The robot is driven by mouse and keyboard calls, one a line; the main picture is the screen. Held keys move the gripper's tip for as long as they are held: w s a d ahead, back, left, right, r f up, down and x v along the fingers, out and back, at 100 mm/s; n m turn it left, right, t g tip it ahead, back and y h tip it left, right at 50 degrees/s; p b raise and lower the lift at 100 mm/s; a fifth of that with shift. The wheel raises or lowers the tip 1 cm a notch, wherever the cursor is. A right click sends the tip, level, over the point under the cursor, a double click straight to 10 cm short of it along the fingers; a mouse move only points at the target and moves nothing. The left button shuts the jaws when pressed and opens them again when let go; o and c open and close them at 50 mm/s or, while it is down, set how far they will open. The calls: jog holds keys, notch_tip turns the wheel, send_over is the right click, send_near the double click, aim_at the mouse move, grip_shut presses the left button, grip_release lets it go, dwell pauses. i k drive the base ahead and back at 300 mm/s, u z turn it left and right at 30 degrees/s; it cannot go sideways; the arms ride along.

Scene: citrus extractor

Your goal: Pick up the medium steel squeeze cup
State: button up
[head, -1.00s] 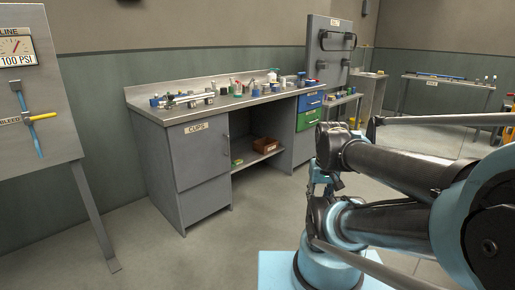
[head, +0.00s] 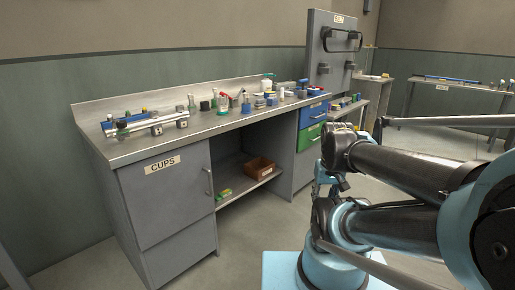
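I cannot make out a medium steel squeeze cup in the head view. A grey cabinet door labelled CUPS (head: 170,190) is shut at the left front of the workbench, with a bar handle on its right side. Whatever is behind the door is hidden. My arm fills the right side of the view, folded over its blue base. I cannot make out my gripper in this view.
The workbench (head: 190,133) carries a silver bar assembly (head: 140,124), bottles and small parts. Its open bay holds a brown box (head: 260,167) and a small green item (head: 224,193). Blue (head: 313,113) and green drawers (head: 310,138) are right. Floor before the bench looks clear.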

aim_at(224, 101)
jog(key=i, duration=1.1)
jog(key=z, duration=0.05)
